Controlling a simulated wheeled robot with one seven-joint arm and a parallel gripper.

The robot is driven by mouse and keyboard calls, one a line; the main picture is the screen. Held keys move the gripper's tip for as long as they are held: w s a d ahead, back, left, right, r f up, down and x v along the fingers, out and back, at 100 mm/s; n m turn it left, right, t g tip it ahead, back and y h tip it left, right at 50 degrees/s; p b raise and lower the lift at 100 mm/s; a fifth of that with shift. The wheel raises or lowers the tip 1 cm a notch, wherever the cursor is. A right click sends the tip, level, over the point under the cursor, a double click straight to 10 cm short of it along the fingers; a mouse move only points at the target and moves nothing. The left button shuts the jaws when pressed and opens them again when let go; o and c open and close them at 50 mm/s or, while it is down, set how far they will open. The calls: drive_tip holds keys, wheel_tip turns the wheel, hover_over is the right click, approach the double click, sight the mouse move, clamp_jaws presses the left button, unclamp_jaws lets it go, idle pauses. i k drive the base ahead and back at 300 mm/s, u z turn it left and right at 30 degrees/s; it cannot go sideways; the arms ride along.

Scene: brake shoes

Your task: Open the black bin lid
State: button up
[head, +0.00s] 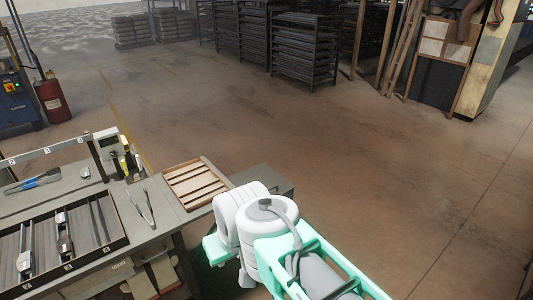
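My white and mint-green arm rises at the bottom centre of the head view, and the fingers of my gripper do not show. No thing is clearly a black bin with a lid. A dark grey flat-topped surface (275,180) shows just behind my arm, at the right end of the workbench. My arm hides part of it, and I cannot tell whether it is the bin's lid.
The grey workbench (165,222) at left carries a slatted wooden tray (197,184), tongs (142,208), a blue-handled tool (34,181) and a black compartment tray (127,240) with metal parts. A red cylinder (53,101) stands behind. Open floor lies to the right, with dark racks (305,52) farther back.

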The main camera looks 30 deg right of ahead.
sight(259, 182)
drive_tip(key=z, duration=0.55)
drive_tip(key=i, duration=1.9)
drive_tip(key=u, duration=0.7)
